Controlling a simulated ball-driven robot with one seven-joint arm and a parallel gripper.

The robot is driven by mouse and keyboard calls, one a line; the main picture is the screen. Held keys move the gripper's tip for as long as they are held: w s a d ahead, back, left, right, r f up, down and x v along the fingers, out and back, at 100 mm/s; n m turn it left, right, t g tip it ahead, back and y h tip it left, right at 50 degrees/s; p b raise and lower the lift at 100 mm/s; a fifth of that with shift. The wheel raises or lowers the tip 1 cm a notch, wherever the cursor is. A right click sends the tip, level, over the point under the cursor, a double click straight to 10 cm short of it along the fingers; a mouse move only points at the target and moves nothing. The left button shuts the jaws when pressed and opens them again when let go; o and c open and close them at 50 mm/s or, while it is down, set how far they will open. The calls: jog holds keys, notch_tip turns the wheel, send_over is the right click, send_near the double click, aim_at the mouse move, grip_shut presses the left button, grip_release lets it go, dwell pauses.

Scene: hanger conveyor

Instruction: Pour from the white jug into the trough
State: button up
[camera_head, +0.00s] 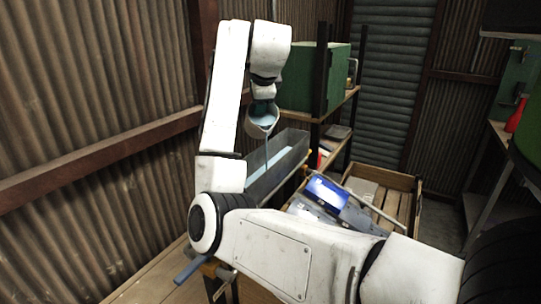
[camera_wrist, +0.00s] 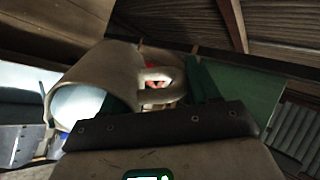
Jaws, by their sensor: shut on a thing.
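The white jug (camera_head: 262,126) hangs tilted below my gripper (camera_head: 263,95), over the trough, in the head view. A thin pale stream falls from its lip towards the trough. The long dark grey trough (camera_head: 281,176) lies below, with pale blue liquid along its inside. In the wrist view the jug (camera_wrist: 105,72) is large, its mouth facing lower left with pale bluish liquid in it. My gripper (camera_wrist: 165,125) is at the jug's handle, shut on it; the fingertips are mostly hidden. My arm hides the trough's near end in the head view.
A green box (camera_head: 305,78) stands on a shelf behind the trough. A corrugated wall (camera_head: 90,90) closes the left side. A red bottle (camera_head: 516,115) stands at the far right.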

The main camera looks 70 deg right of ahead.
jog(key=shift+w+a+f+b, duration=0.1)
jog(key=shift+a+f+b, duration=0.15)
jog(key=shift+b, duration=0.1)
jog(key=shift+w+f+h, duration=0.15)
jog(key=shift+w+h, duration=0.15)
jog(key=shift+w, duration=0.45)
jog(key=shift+s+d+r, duration=0.1)
jog(key=shift+s+r, duration=0.15)
jog(key=shift+s, duration=0.1)
jog(key=shift+s, duration=0.15)
jog(key=shift+s, duration=0.2)
